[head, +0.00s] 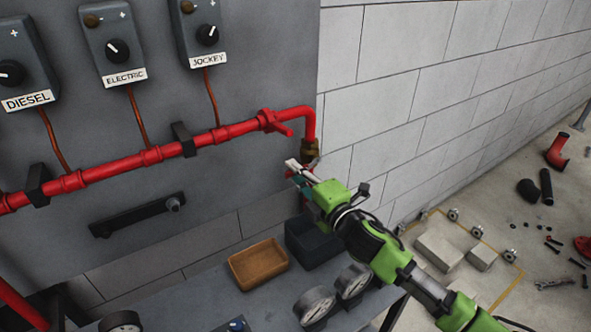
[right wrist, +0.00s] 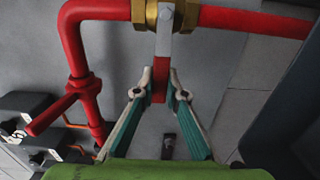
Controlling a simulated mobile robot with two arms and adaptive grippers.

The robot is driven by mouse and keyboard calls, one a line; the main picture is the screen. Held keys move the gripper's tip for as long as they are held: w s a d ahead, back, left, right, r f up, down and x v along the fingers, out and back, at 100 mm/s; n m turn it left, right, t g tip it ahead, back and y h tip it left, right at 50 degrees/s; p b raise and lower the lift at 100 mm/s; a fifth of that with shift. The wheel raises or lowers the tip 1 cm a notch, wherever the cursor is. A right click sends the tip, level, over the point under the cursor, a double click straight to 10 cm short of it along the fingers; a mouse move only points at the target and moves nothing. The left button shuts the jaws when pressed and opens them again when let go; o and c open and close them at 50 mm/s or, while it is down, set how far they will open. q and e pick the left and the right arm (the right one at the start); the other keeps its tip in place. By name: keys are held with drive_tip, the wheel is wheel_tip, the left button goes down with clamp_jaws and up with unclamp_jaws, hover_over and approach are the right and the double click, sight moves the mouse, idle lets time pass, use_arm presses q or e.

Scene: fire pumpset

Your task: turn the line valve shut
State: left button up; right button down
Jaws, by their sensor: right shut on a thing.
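The line valve has a brass body (head: 310,148) on the red pipe, just below the pipe's right-hand bend. In the right wrist view the brass body (right wrist: 145,14) is at the top, cut by the picture edge. Its lever has a grey metal root and a red end (right wrist: 160,76), and stands across the pipe in that picture. My right gripper (right wrist: 161,84) is shut on the red end, one finger on each side. In the head view the right gripper (head: 296,170) is just below the brass body and hides much of the lever. My left gripper is out of view.
The red pipe (head: 110,163) runs along the grey panel, with another red handle (head: 283,129) near the bend. Below are an orange-brown tray (head: 258,266), a dark bin (head: 308,243) and gauges (head: 316,303). Blocks (head: 440,250) and loose parts lie on the floor at right.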

drive_tip(key=shift+f, duration=0.15)
idle(0.3)
drive_tip(key=c, duration=2)
unclamp_jaws()
drive_tip(key=v, duration=1.2)
